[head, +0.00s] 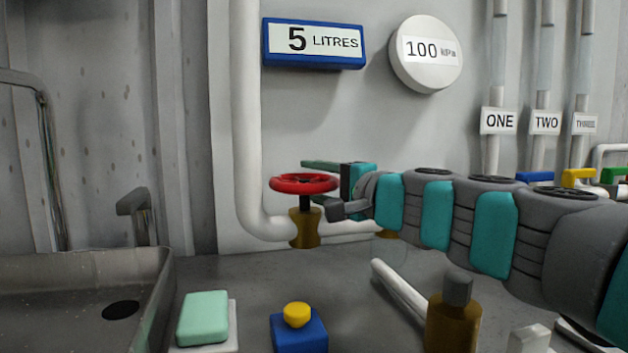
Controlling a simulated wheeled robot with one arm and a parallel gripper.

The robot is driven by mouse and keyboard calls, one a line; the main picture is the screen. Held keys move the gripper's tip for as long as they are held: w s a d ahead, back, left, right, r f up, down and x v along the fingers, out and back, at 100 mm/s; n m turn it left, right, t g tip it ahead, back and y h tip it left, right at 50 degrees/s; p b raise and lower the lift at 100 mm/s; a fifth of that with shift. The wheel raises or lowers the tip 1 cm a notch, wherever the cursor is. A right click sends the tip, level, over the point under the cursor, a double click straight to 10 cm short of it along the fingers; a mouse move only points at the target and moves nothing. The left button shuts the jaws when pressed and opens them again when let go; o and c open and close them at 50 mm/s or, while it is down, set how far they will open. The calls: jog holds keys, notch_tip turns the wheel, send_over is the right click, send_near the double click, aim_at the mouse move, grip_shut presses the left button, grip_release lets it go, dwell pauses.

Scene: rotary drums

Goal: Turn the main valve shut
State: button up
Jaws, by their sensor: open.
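The main valve has a red round handwheel (303,184) on a dark stem above a brass body (305,228). It sits on the white pipe (247,120) at the wall, near the picture's middle. My gripper (326,188) is at the right side of the handwheel. One finger shows behind the wheel and the other in front of its right edge, below the rim. The jaws are open. I cannot tell whether they touch the rim.
A metal sink (150,285) is at left. A green soap (203,318), a blue box with a yellow button (300,330) and a brown bottle (453,325) stand in front. Signs reading 5 LITRES (314,44) and 100 kPa (426,54) hang above. Pipes labelled ONE (499,121) and TWO (545,122) are at right.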

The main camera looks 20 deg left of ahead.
aim_at(305, 194)
jog(key=shift+c, duration=0.4)
grip_shut()
dwell(0.4)
jog(key=shift+s+d+m+t+h+b, duration=0.15)
jog(key=shift+m+t+h+b, duration=0.2)
jog(key=shift+m+t+h, duration=0.5)
jog(key=shift+s+d+m+t+h+b, duration=0.15)
jog(key=shift+m+t+h+b, duration=0.3)
jog(key=shift+t, duration=0.7)
jog(key=m+t+h, duration=0.1)
jog(key=m+t+h+p, duration=0.1)
jog(key=shift+d+r+m+t+h, duration=0.1)
jog(key=shift+d+m+t+h, duration=0.2)
jog(key=shift+h, duration=0.1)
jog(key=m+t+h, duration=0.1)
jog(key=m+h, duration=0.1)
jog(key=m+t+h, duration=0.1)
jog(key=h, duration=0.1)
jog(key=shift+s+m+t+h, duration=0.4)
jog(key=m+h, duration=0.1)
jog(key=h, duration=0.1)
jog(key=m+h, duration=0.2)
jog(key=h, duration=0.1)
jog(key=m+t+h, duration=0.1)
jog(key=h, duration=0.1)
jog(key=shift+s+d+m+p, duration=0.3)
jog(key=shift+s+d+m, duration=0.05)
jog(key=shift+s+m, duration=0.05)
jog(key=shift+h, duration=0.5)
